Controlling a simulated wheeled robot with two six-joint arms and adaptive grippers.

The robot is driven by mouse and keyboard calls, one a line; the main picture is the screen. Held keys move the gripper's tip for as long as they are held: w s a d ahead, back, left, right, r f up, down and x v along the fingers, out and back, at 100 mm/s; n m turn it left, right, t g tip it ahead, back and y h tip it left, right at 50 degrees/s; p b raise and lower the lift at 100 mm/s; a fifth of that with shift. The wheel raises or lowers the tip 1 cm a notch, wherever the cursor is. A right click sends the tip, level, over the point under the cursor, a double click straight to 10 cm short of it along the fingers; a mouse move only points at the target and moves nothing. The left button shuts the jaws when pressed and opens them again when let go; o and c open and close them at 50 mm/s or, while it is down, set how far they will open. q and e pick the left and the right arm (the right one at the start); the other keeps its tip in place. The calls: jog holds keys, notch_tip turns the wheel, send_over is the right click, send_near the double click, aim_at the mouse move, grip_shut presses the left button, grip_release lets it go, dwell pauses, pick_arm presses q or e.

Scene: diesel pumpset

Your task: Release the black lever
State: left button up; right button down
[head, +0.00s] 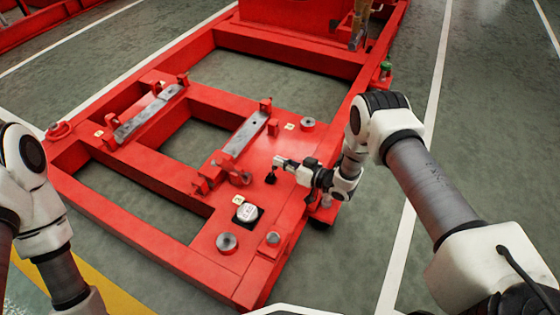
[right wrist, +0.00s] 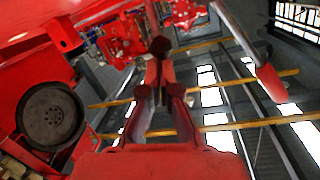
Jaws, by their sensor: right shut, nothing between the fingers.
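The black lever (head: 270,178) is a small dark piece standing on the red frame, just below and left of my right gripper's tip in the head view. My right gripper (head: 281,162) is shut and empty, reaching in from the right above the plate. In the right wrist view, its fingers (right wrist: 160,95) are close together, with a dark rounded knob just beyond them. I cannot tell whether that knob is the lever or whether the fingers touch it. My left gripper is out of view; only my left arm shows at the left edge.
The red frame (head: 150,222) lies on a grey-green floor, with open bays in it. Two grey mounting bars (head: 246,134) and (head: 147,114) sit on it. A white-capped block (head: 247,212) and a round boss (head: 227,242) stand near the front. Floor to the right is clear.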

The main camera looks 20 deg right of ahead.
jog(key=v, duration=1.1)
jog(key=shift+s+d+r, duration=0.15)
jog(key=shift+s+r, duration=0.05)
jog(key=shift+s, duration=0.1)
